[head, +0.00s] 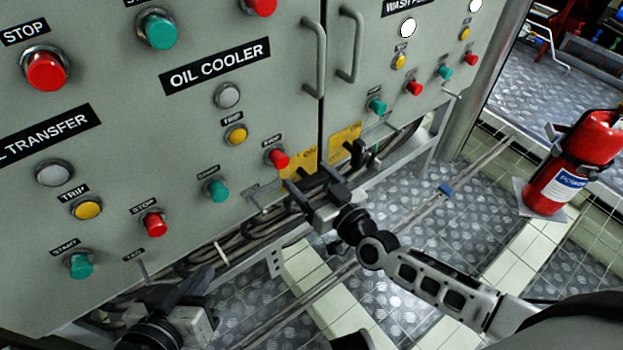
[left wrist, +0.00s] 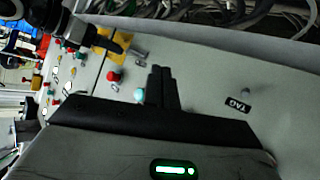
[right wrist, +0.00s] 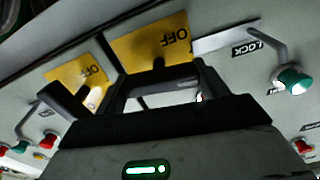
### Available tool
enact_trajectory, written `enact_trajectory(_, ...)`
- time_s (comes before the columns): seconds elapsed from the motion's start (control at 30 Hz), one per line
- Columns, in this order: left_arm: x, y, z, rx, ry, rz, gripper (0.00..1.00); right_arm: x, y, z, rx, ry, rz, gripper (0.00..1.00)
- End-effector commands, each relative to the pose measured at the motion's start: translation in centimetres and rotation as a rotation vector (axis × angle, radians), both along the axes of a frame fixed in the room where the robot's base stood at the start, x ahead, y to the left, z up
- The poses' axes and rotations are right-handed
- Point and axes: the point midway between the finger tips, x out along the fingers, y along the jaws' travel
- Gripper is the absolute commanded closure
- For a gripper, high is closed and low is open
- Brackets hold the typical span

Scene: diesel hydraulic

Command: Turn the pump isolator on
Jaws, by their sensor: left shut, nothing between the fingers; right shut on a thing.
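The pump isolator appears to be the dark handle (right wrist: 165,74) below a yellow plate marked OFF (right wrist: 150,42) in the right wrist view. In the head view, a yellow plate (head: 303,166) sits low on the grey cabinet, just above my right gripper (head: 314,186). My right gripper also shows in the right wrist view (right wrist: 160,88), shut on the dark handle; the fingers partly hide the grip. My left gripper (head: 203,284) is shut and empty by the cabinet's lower edge, near a TAG label. Its closed fingers show in the left wrist view (left wrist: 162,88).
A second yellow plate (head: 345,138) with its own dark handle (head: 359,153) is to the right. Push buttons cover the cabinet, including a red one (head: 277,158) close by. Cables run under the cabinet. A red extinguisher (head: 580,160) stands at right on the tread-plate floor.

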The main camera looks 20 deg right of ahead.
Motion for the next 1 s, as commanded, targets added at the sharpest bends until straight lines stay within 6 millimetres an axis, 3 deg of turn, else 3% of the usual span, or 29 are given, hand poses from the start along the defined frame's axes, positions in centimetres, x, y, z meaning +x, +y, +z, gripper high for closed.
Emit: enact_trajectory(1.0, 0.22, -0.35, 0.55, -0.028, -0.052, 0.001, 1.0, 0.11, -0.33, -0.36, 0.887, 0.322, 0.0, 0.5)
